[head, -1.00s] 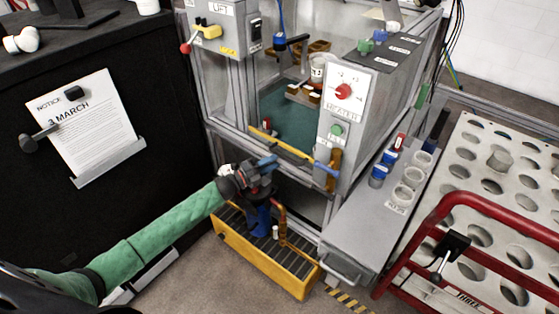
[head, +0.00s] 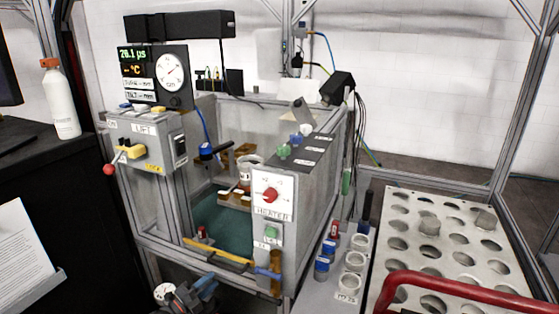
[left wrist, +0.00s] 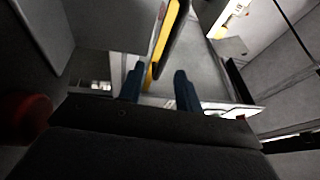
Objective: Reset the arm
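My left gripper (head: 207,287) shows at the bottom edge of the head view, in front of and below the machine frame. In the left wrist view its two dark blue fingers (left wrist: 160,86) stand apart with nothing held between them. A yellow strip (left wrist: 166,35) lies beyond them. In the head view, a yellow bar (head: 218,251) crosses the machine's front edge, above my gripper. Inside the machine is a dark arm-like part with a blue hose (head: 210,150); I cannot tell if this is the task's arm. My right gripper is not in view.
The lift box (head: 148,140) has a red-knobbed lever (head: 112,165). The heater panel (head: 275,193) has a red dial. A display (head: 152,75) stands at the back. A perforated rack (head: 440,255) and red rail (head: 450,283) are at right, a black cabinet (head: 85,190) at left.

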